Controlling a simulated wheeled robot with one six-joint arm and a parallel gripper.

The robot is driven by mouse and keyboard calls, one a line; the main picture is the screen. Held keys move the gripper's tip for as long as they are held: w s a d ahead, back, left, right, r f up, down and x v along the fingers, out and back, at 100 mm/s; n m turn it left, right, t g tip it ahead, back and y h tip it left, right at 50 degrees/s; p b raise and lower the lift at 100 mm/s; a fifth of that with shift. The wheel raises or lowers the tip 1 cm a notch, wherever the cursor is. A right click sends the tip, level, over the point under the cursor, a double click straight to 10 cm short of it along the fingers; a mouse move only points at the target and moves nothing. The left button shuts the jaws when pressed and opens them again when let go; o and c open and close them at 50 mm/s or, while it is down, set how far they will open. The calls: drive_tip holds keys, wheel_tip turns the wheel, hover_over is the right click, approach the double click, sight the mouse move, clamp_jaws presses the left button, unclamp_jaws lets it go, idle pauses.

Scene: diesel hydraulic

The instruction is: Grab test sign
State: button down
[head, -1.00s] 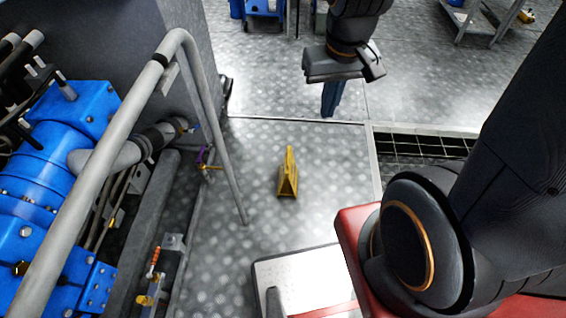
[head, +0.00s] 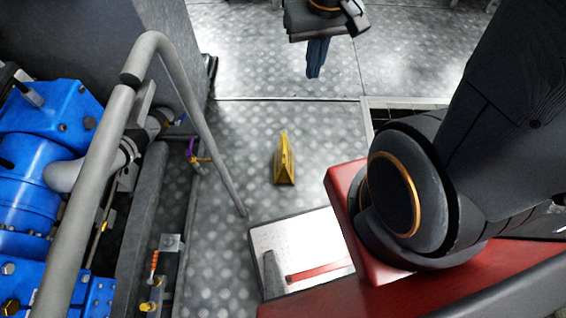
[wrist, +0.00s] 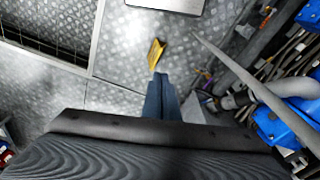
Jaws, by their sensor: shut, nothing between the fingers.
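The test sign, a yellow folding floor sign (head: 284,160), stands upright on the metal floor in the middle of the head view. In the wrist view the yellow sign (wrist: 156,53) shows just beyond my fingertips. My gripper (head: 316,72) has blue-grey fingers pointing down at the top of the head view, above the floor and farther away than the sign. In the wrist view my gripper (wrist: 161,80) has its fingers together with nothing between them. The sign stands apart from the fingers.
A grey handrail (head: 190,110) and blue machinery (head: 40,150) with pipes are on the left. A floor grating (head: 405,107) lies at the right, partly hidden by my arm. Bare metal floor surrounds the sign.

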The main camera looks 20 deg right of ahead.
sight(284, 158)
drive_tip(key=c, duration=2.5)
unclamp_jaws()
